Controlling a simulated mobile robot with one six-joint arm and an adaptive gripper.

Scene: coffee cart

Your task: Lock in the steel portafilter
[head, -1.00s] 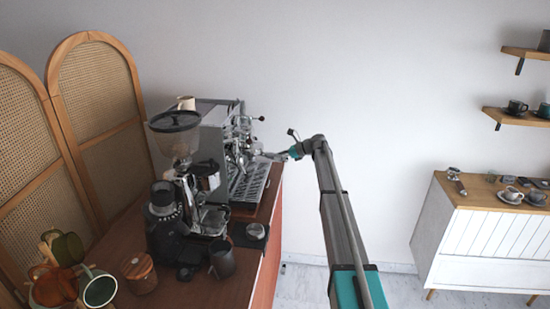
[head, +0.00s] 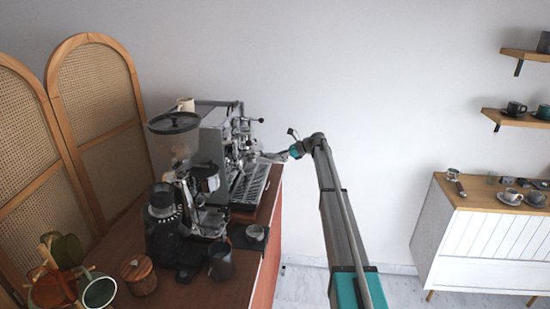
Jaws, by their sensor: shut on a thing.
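The steel espresso machine (head: 216,140) stands at the back of the wooden cart, its front with the group facing right. My gripper (head: 275,156) reaches in from the right at the machine's front, at about group height. It is shut on what looks like the handle of the steel portafilter. The portafilter's head is too small and too crowded by the machine's front parts to make out, so I cannot tell whether it is seated or turned in the group. The drip tray (head: 249,184) shows below.
A grinder (head: 178,160) stands in front of the machine, with a dark jug (head: 221,264), a wooden lidded jar (head: 138,274) and cups nearby. Another portafilter (head: 455,180) lies on the white sideboard (head: 480,235) at right. The floor between is clear.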

